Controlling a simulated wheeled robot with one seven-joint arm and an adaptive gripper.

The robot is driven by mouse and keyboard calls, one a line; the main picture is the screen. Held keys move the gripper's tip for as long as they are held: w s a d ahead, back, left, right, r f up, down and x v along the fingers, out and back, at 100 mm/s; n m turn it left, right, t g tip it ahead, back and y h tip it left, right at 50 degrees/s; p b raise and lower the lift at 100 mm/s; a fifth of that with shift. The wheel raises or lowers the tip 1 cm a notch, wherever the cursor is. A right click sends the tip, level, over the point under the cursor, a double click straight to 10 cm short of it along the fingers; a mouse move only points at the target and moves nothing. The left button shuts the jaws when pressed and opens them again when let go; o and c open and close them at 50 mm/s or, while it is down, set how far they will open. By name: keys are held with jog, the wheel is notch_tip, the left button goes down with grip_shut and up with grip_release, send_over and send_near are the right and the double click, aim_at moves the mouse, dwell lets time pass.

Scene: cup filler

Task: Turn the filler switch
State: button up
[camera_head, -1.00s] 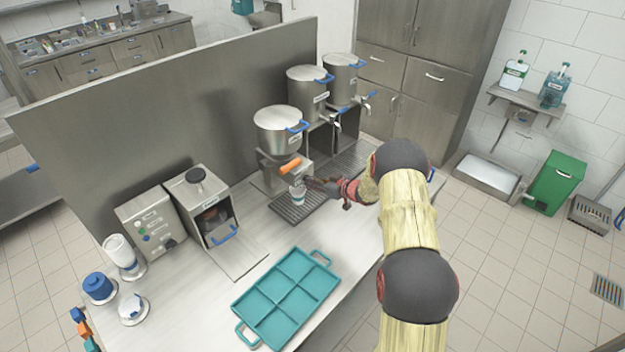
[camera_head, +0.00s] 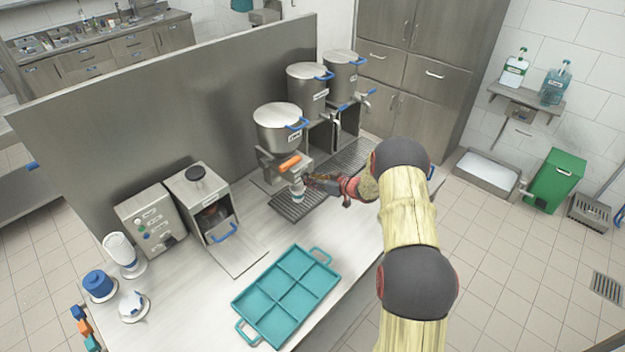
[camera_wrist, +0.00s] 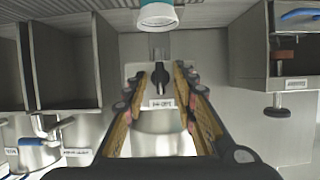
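The front filler is a steel pot (camera_head: 278,130) with a blue handle on a steel stand. My gripper (camera_head: 312,180) is just right of the stand front and cup. In the wrist view my gripper (camera_wrist: 165,70) is open, fingers on either side of a dark fitting (camera_wrist: 160,80), with no clear contact. The cup (camera_wrist: 157,14) shows at the top edge there.
Two more pots (camera_head: 308,88) stand behind on the right. A teal tray (camera_head: 286,296) lies in front. An open steel machine (camera_head: 205,205) is on the left. A tall partition (camera_head: 180,110) closes the back. Bare counter lies between tray and grate.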

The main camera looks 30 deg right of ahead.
jog(key=v, duration=1.2)
jog(key=shift+f, duration=0.1)
